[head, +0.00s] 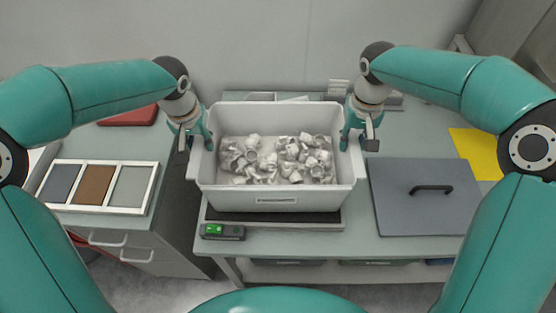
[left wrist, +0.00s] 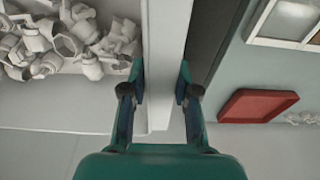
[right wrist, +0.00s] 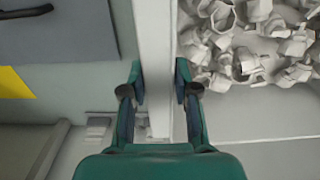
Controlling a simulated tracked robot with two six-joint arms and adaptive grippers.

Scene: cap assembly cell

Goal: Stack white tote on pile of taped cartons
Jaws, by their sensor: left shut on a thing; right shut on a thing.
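The white tote (head: 225,200) is in the middle of the head view, upright, with many pale grey caps or fittings (head: 290,160) inside. My left gripper (head: 196,145) is shut on the tote's left rim; the rim shows between its fingers in the left wrist view (left wrist: 166,60). My right gripper (head: 358,143) is shut on the right rim, which shows between its fingers in the right wrist view (right wrist: 154,60). The tote is over a dark weighing platform (head: 325,217); I cannot tell whether it touches. No pile of taped cartons is in view.
A green-lit display (head: 222,231) sits at the platform's front. A grey lid-like panel with a black handle (head: 405,210) and a yellow sheet (head: 474,150) lie to the right. A left cabinet holds a framed sample tray (head: 98,208) and a red item (head: 128,116).

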